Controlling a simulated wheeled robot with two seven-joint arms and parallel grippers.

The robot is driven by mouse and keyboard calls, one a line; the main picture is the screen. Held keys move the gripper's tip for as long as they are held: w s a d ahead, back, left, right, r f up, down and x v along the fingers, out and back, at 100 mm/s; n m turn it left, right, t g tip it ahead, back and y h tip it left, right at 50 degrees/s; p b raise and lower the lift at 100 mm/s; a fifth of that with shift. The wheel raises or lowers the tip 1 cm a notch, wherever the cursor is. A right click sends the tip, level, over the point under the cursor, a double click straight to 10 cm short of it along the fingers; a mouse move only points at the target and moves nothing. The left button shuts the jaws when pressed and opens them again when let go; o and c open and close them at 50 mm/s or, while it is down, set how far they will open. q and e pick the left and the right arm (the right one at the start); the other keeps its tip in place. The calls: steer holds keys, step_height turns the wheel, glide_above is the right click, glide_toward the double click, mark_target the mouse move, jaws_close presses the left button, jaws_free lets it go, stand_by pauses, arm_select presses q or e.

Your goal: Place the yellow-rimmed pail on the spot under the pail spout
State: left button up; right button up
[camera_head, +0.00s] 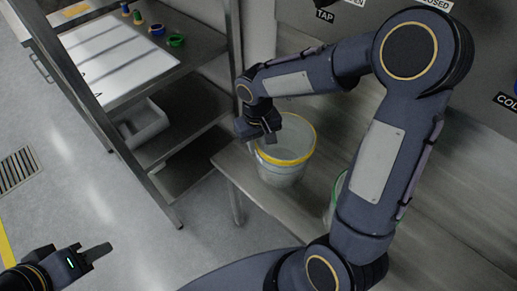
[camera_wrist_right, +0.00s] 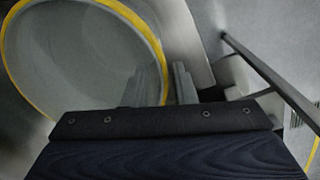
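The yellow-rimmed pail (camera_head: 285,172) is a pale, translucent bucket, upright at the left end of the steel bench (camera_head: 245,183); I cannot tell whether its base touches the bench. My right gripper (camera_head: 270,138) is at the left of its rim. In the right wrist view the pail (camera_wrist_right: 75,60) fills the left, and my right gripper's fingers (camera_wrist_right: 172,85) are close together with the rim's wall between them. My left gripper (camera_head: 100,252) is low at the left, far from the pail; its finger gap is unclear. The pail spout and the spot under it are not visible.
A green-rimmed container (camera_head: 337,192) stands on the bench, mostly hidden by my right arm. A steel shelf rack (camera_head: 185,55) at the left holds a white board (camera_head: 115,60), small coloured items and a grey bin (camera_head: 143,122). A labelled machine panel (camera_head: 300,15) stands behind. The bench's right side looks clear.

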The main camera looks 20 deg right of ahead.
arm_select(q)
steer(key=shift+r+p, duration=0.45)
steer(key=shift+r, duration=0.15)
arm_select(e)
step_height(320, 180, up, 8)
steer(key=shift+a+f, duration=0.1)
steer(key=shift+f, duration=0.05)
